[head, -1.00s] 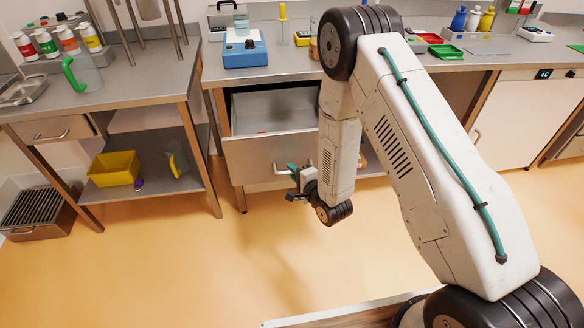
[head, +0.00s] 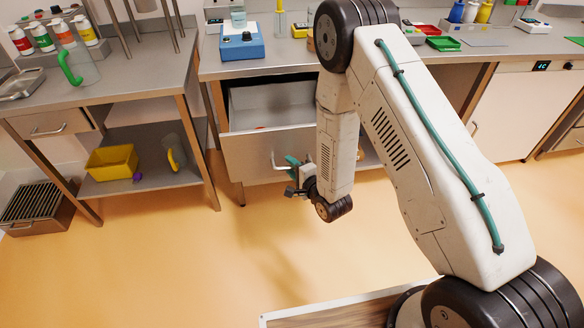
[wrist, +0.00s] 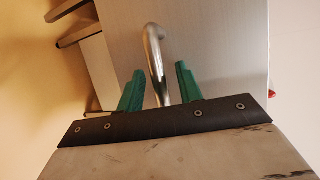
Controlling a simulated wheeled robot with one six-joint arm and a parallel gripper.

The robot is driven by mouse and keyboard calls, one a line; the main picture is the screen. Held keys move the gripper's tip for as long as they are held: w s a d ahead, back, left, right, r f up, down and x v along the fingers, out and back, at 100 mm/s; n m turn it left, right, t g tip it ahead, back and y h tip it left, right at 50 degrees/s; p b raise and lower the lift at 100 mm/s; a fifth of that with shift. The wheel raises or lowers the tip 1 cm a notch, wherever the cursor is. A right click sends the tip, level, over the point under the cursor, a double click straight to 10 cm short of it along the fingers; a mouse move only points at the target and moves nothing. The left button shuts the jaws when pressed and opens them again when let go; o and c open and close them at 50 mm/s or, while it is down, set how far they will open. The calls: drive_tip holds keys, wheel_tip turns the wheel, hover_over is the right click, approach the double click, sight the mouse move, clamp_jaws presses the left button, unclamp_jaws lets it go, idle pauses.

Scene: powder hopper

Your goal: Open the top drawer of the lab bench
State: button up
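The drawer (head: 262,153) of the steel lab bench (head: 350,62) stands open; its grey interior (head: 272,102) shows from above, with a bit of something red inside. Its front carries a curved metal bar handle (head: 275,160), which also shows in the wrist view (wrist: 155,58). My gripper (head: 288,172) is at the handle, below the rest of my arm. In the wrist view its green fingers (wrist: 158,90) stand either side of the bar, with visible gaps on both sides. The fingertips look open around the handle, not closed on it. My arm hides the drawer front's right part.
A blue device (head: 242,45) sits on the bench above the drawer. At left is a side table (head: 130,78) with bottles, a jug and a yellow bin (head: 112,161) on its lower shelf. A floor grate box (head: 38,207) stands far left. The floor (head: 190,265) before the drawer is clear.

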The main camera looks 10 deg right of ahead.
drive_tip(key=v, duration=0.7)
drive_tip(key=shift+s+d, duration=0.15)
drive_tip(key=shift+s, duration=0.2)
drive_tip(key=shift+r, duration=0.1)
drive_tip(key=s+d+f+n+g+h, duration=0.2)
drive_tip(key=s+f+n+g, duration=0.3)
drive_tip(key=f, duration=0.4)
drive_tip(key=s+d+r+n+g+h, duration=0.2)
drive_tip(key=d+r+n+g+h, duration=0.1)
drive_tip(key=n+g, duration=0.15)
drive_tip(key=s+d+r+n+g, duration=0.1)
drive_tip(key=s+r, duration=0.6)
drive_tip(key=r, duration=0.7)
drive_tip(key=s+d+r+n+g, duration=0.1)
drive_tip(key=s+r, duration=0.6)
drive_tip(key=r, duration=0.7)
drive_tip(key=s+d+r+n+g+h, duration=0.1)
drive_tip(key=s+d+r, duration=0.4)
drive_tip(key=r, duration=0.8)
drive_tip(key=s+n+g, duration=0.1)
drive_tip(key=s+n, duration=0.1)
drive_tip(key=s, duration=0.1)
drive_tip(key=shift+r, duration=0.4)
